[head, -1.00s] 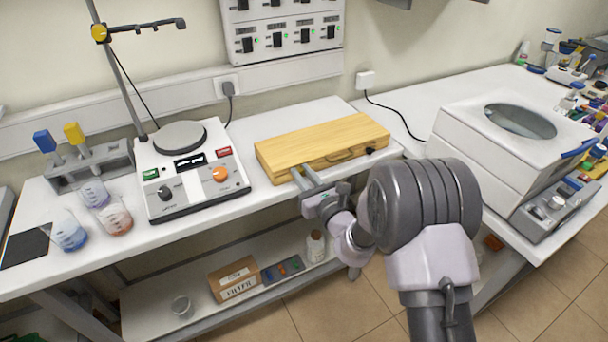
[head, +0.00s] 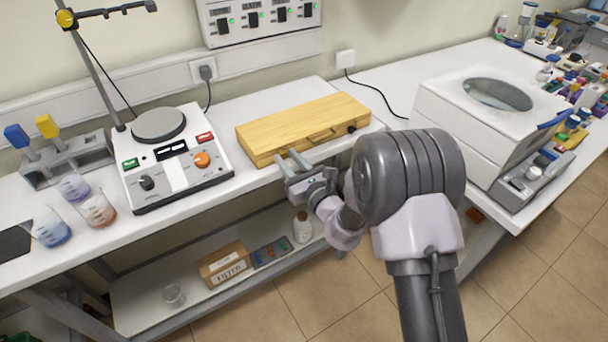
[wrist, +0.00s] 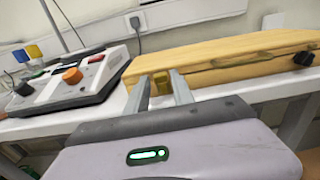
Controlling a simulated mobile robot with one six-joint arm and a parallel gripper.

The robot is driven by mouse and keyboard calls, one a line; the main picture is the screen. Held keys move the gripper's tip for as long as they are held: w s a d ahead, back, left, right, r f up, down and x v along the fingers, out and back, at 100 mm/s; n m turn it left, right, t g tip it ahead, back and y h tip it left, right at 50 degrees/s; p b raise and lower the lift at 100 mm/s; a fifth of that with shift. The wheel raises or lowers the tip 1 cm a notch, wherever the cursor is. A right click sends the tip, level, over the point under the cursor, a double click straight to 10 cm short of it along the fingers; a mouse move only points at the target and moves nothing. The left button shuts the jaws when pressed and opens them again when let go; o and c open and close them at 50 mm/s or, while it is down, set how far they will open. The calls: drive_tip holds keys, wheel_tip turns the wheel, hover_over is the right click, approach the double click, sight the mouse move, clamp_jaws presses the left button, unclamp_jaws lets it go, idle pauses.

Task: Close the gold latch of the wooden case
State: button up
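The wooden case (head: 300,122) is light wood and lies on the white bench, lid down, with its handle on the front. It fills the back right of the wrist view (wrist: 225,55). The gold latch (wrist: 161,83) shows on the left part of the case front, between my finger ends in the wrist view. I cannot tell if the latch is fastened. My gripper (head: 289,158) is open and empty, its two fingers pointing at the case front. In the wrist view the fingertips (wrist: 161,88) are close to the front, but contact is unclear.
A dark latch or knob (wrist: 303,58) is on the right of the case front. A hot plate (head: 175,165) stands left of the case, with beakers (head: 95,208) beyond it. A white box-shaped machine (head: 480,120) is to the right. The bench edge runs below the case.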

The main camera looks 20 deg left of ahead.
drive_tip(key=p+v, duration=0.1)
drive_tip(key=v, duration=1.5)
drive_tip(key=shift+p, duration=0.35)
drive_tip(key=shift+r, duration=0.1)
